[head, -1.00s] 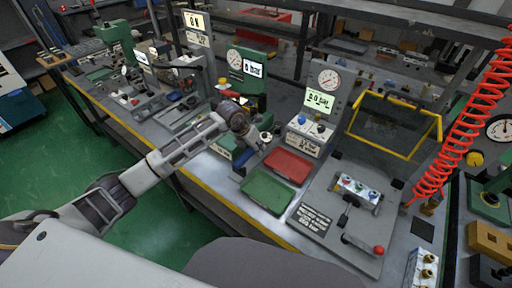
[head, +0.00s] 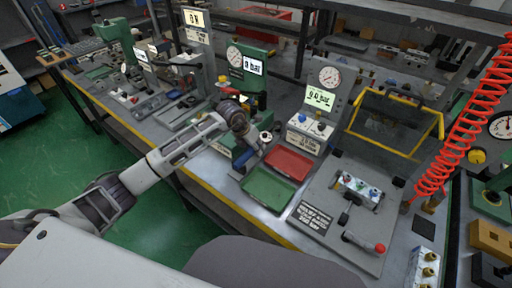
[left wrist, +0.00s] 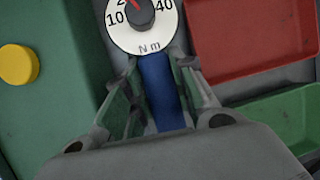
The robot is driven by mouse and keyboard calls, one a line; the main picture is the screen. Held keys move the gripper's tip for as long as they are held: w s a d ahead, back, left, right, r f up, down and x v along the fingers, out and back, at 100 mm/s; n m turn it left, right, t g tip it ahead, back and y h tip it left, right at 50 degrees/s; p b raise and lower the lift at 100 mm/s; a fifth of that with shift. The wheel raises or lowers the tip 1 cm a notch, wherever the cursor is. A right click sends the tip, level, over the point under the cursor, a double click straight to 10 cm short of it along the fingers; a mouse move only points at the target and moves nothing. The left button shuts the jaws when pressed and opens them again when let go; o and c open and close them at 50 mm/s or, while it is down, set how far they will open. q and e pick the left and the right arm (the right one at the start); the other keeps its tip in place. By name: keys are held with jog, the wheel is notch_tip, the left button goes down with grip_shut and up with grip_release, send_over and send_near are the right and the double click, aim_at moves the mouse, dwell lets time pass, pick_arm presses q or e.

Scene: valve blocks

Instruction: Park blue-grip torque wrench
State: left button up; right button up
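The torque wrench has a blue grip (left wrist: 160,95) and a white round dial (left wrist: 141,22) marked in N m, both clear in the left wrist view. In the head view its dial (head: 265,137) shows just beside my left gripper (head: 254,151). My left gripper's fingers (left wrist: 158,80) lie along both sides of the blue grip and appear shut on it. The grip's lower end is hidden by the gripper body. My right gripper is not in view.
A red tray (head: 289,163) and a green tray (head: 268,189) lie right of the gripper. A green gauge stand (head: 249,82) and a grey gauge unit (head: 318,108) stand behind. A valve plate (head: 347,220) with a red-knobbed lever is at right.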

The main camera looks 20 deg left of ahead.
pick_arm(q)
jog(key=o, duration=0.5)
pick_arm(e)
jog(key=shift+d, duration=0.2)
pick_arm(q)
jog(key=shift+s+a+r, duration=0.15)
jog(key=shift+s+r, duration=0.05)
jog(key=shift+r, duration=0.45)
jog(key=shift+v, duration=3.35)
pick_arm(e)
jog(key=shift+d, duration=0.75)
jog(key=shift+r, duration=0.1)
